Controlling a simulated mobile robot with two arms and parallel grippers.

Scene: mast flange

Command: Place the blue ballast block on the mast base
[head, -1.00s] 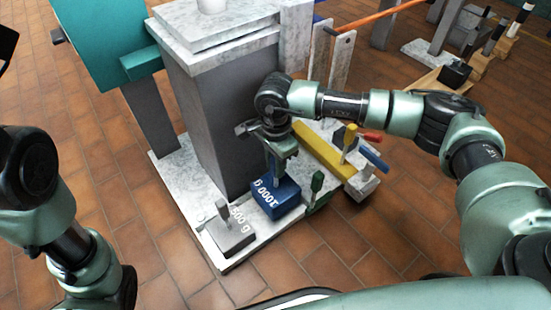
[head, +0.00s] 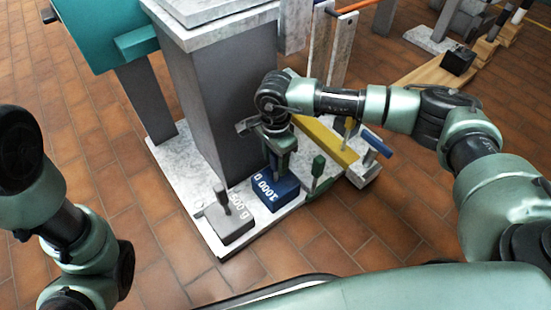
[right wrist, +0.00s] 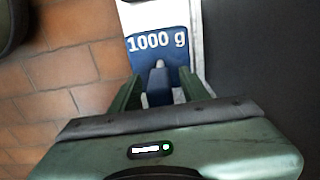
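The blue ballast block (head: 276,193), marked 1000 g, sits on a pale slab (head: 201,221) at the foot of the grey column. My right gripper (head: 281,160) is directly above the block. In the right wrist view its fingers (right wrist: 160,90) stand apart on either side of the handle, with gaps visible. My left arm shows at the left edge; its gripper is out of view. I cannot tell which part is the mast base.
A grey block (head: 233,224) with an upright handle stands beside the blue one, close to the slab's front corner. The dark grey column (head: 235,110) rises just behind. Tiled floor in front is clear.

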